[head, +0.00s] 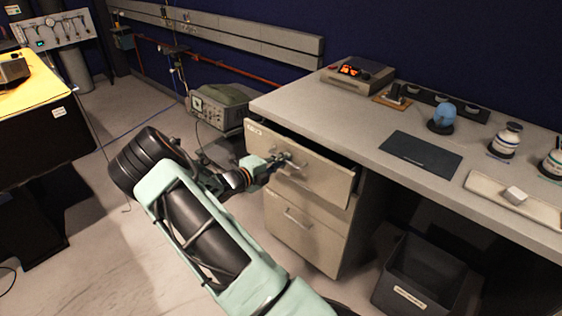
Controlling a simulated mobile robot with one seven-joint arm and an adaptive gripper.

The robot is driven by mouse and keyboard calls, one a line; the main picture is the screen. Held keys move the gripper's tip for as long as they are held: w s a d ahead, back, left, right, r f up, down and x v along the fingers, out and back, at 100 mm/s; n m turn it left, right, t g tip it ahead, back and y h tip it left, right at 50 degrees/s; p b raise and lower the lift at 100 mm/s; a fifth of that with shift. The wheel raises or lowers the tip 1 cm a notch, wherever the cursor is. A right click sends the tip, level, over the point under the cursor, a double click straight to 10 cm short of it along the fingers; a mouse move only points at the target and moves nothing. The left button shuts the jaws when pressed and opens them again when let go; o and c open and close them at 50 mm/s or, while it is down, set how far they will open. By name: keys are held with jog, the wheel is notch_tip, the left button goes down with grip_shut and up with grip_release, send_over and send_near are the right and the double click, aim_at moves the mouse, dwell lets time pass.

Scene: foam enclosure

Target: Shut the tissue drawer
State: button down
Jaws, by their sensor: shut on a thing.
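The desk's top drawer (325,182) is pulled partly out of the beige drawer unit. A dark gap shows behind its front at the right end. A small label sits at its upper left. My gripper (288,163) is at the handle in the middle of this drawer's front and is shut on it. The handle is mostly hidden by the fingers. What lies inside the drawer is hidden behind its front. I cannot read which drawer is the tissue drawer. The lower drawer (305,232) is flush and has its own handle.
The desktop (310,109) holds a device with a red display (357,75), a blue round object (443,114), a dark mat (420,154), jars and a tray (488,189). A black bin (420,280) stands right of the drawers. A green-grey instrument (218,108) is behind the drawer's left end.

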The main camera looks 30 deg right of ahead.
jog(key=c, duration=2.3)
grip_release()
jog(key=shift+a, duration=0.1)
jog(key=v, duration=1.1)
jog(key=shift+s+a, duration=0.15)
jog(key=shift+a, duration=0.25)
